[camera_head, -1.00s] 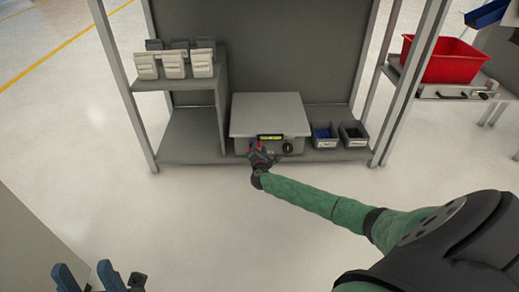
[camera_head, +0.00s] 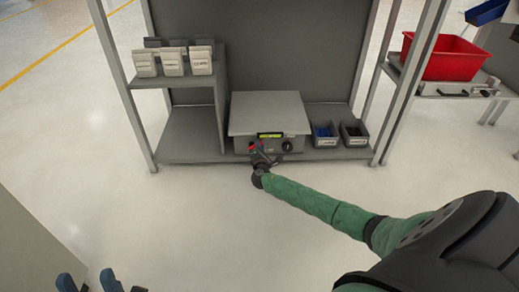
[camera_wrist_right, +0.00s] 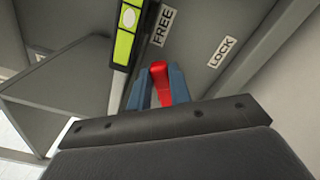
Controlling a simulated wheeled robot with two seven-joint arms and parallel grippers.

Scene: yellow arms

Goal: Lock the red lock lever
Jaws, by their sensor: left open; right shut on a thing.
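The red lock lever (camera_wrist_right: 160,72) sits on the front of a grey box (camera_head: 268,116) on the workbench. My right gripper (camera_wrist_right: 159,88) is shut on the lever, with a blue finger on each side of it. In the right wrist view, the lever's tip lies below the FREE label (camera_wrist_right: 161,25), and the LOCK label (camera_wrist_right: 221,51) is further right. In the head view, my right gripper (camera_head: 258,158) is at the box's front and partly hides the lever. My left gripper (camera_head: 88,286) is open and empty at the bottom left edge, partly cut off.
A green-yellow display (camera_wrist_right: 127,31) and a black knob (camera_head: 287,146) are on the box front. Two small grey bins (camera_head: 324,141) stand right of the box. A shelf (camera_head: 180,82) with several white-fronted holders is at left. A red crate (camera_head: 440,58) stands at right.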

